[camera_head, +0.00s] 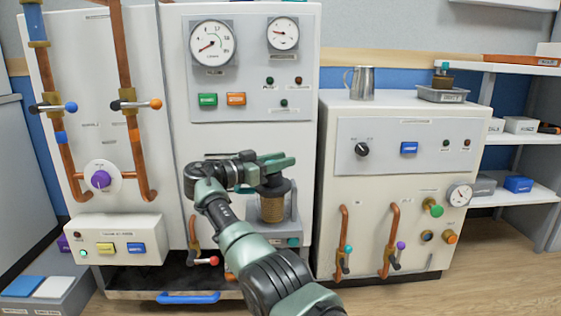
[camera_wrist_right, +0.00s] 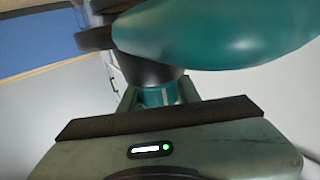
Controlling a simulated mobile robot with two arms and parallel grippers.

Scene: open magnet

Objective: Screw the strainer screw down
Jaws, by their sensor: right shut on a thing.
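The strainer screw (camera_head: 280,163), with a teal bar handle, sits above a dark round cap (camera_head: 272,187) on the ribbed brass strainer body (camera_head: 272,208) at the front of the middle cabinet. My right gripper (camera_head: 262,172) reaches in from the left side of the screw and is shut on it. In the right wrist view, the screw's rounded teal handle (camera_wrist_right: 215,35) is large and close, and its narrow teal part (camera_wrist_right: 160,96) shows beyond the gripper's edge. The fingertip contact is mostly hidden. My left gripper is not in view.
A cabinet with copper pipes and small valves (camera_head: 70,107) stands left. A lower cabinet (camera_head: 415,215) with valves and a gauge stands close on the right, with a metal jug (camera_head: 362,83) on top. A dark drip tray (camera_head: 175,278) lies below. Floor shows at right.

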